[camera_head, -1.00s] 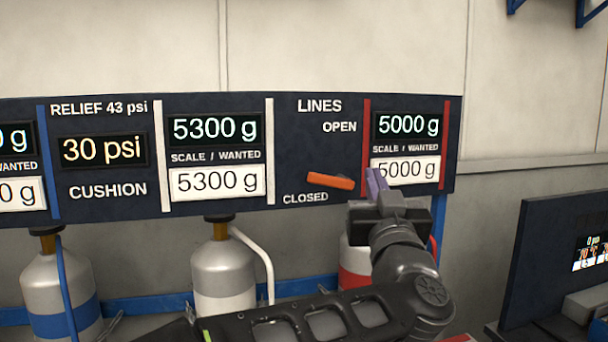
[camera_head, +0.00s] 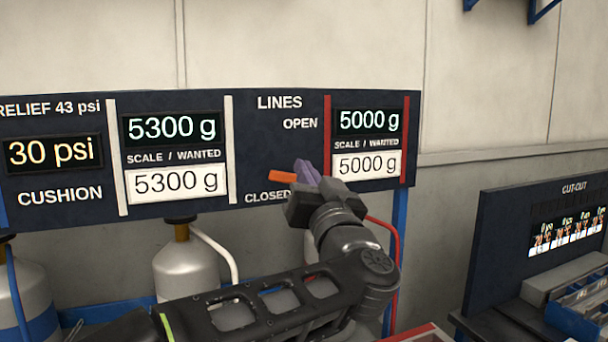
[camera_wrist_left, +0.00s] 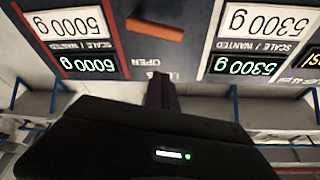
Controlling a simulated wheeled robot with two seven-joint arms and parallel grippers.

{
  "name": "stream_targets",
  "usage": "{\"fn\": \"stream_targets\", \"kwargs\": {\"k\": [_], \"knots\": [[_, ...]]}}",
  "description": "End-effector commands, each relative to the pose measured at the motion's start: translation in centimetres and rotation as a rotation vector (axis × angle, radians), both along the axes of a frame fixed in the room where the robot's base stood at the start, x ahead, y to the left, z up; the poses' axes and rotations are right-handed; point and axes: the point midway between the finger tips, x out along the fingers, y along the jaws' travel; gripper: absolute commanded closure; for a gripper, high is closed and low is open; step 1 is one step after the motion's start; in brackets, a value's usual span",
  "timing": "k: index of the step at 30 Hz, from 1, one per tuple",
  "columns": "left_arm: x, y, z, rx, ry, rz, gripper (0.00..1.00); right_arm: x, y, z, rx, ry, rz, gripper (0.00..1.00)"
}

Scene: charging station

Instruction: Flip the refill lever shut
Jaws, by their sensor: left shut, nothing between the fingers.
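The orange refill lever (camera_head: 281,176) is on the dark panel under LINES, between OPEN above and CLOSED just below it. It lies nearly level, its left end showing. My left gripper (camera_head: 307,173), with shut purple fingers, is in front of the lever's right part and hides it in the head view. In the left wrist view, which is upside down, the whole lever (camera_wrist_left: 155,29) shows, slightly tilted, with the empty fingers (camera_wrist_left: 161,92) short of it in the picture. I cannot tell whether they touch the panel. My right gripper is not in view.
The scale panel (camera_head: 70,205) spans the left and middle, with gas cylinders (camera_head: 188,262) below it. A red hose (camera_head: 386,226) hangs right of my wrist. A separate CUT-OUT panel (camera_head: 512,215) stands at the right, with bare wall between.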

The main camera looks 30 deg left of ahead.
Motion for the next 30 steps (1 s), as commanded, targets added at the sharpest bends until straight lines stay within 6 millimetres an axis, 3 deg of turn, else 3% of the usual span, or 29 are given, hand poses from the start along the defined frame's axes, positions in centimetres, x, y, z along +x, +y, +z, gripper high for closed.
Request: {"fn": "stream_targets", "kwargs": {"k": [12,18,30], "knots": [[4.9,6.0,2.8,-0.002,0.0,0.003,1.0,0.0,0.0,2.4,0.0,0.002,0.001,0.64],[4.2,6.2,-0.4,0.001,0.002,0.0,1.0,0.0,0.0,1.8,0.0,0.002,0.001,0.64],[3.9,6.4,-1.3,0.0,-0.001,-0.001,1.0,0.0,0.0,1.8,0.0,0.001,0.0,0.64]]}}
